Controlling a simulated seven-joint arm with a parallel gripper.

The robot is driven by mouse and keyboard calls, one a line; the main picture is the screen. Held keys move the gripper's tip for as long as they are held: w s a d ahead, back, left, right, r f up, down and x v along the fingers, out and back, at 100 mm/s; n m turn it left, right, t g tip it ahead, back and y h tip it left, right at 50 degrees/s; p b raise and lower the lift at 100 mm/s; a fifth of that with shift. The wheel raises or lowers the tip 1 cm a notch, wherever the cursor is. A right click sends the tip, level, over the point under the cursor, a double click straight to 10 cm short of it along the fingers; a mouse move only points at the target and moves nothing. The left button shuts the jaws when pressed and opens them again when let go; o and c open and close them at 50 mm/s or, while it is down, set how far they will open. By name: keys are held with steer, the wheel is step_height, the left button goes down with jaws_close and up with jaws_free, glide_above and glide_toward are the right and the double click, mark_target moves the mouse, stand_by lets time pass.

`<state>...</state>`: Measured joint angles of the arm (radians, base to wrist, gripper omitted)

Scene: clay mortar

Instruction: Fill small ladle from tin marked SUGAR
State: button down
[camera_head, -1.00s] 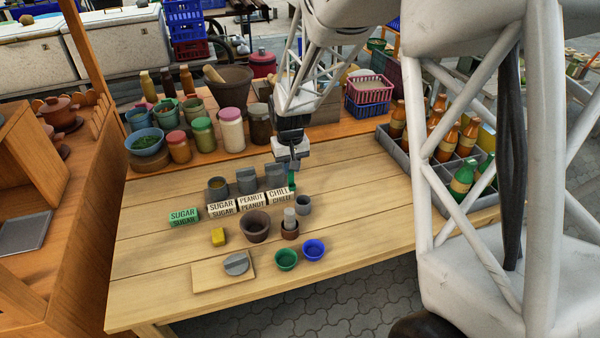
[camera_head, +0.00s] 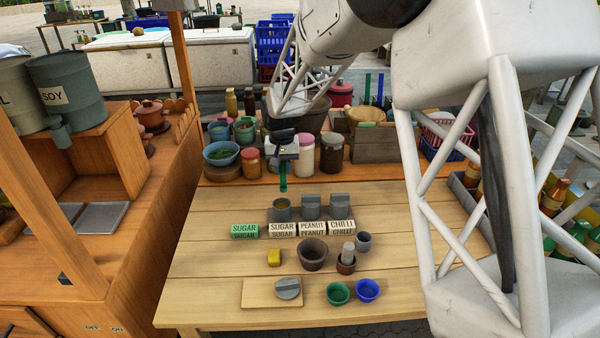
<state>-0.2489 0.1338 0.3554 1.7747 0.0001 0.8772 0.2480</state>
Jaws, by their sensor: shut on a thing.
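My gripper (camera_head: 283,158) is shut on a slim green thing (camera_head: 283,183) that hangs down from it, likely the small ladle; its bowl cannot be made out. It appears above the sugar tin (camera_head: 282,214), and the exact gap is unclear. This grey tin is open, with a yellowish-brown inside, and stands behind a white SUGAR label (camera_head: 283,230). A grey lid (camera_head: 288,288) lies on a wooden board. The peanut tin (camera_head: 311,209) and chilli tin (camera_head: 340,209) have lids on, behind their labels. A green SUGAR block (camera_head: 244,231) stands to the left.
In front are a yellow block (camera_head: 273,257), a brown mortar (camera_head: 312,255), a small brown pot with a pale pestle-like piece (camera_head: 346,264), a grey cup (camera_head: 364,243), and green (camera_head: 338,293) and blue (camera_head: 367,290) bowls. Jars (camera_head: 250,164) line the back. The table's left side is clear.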

mark_target(281, 186)
steer(key=shift+w+a+r, duration=0.1)
steer(key=shift+w+a, duration=0.05)
steer(key=shift+a, duration=0.3)
steer(key=shift+f, duration=0.2)
steer(key=shift+f, duration=4.15)
steer(key=shift+f, duration=0.25)
steer(key=shift+f, duration=0.2)
steer(key=shift+r, duration=0.1)
steer(key=shift+r, duration=3.15)
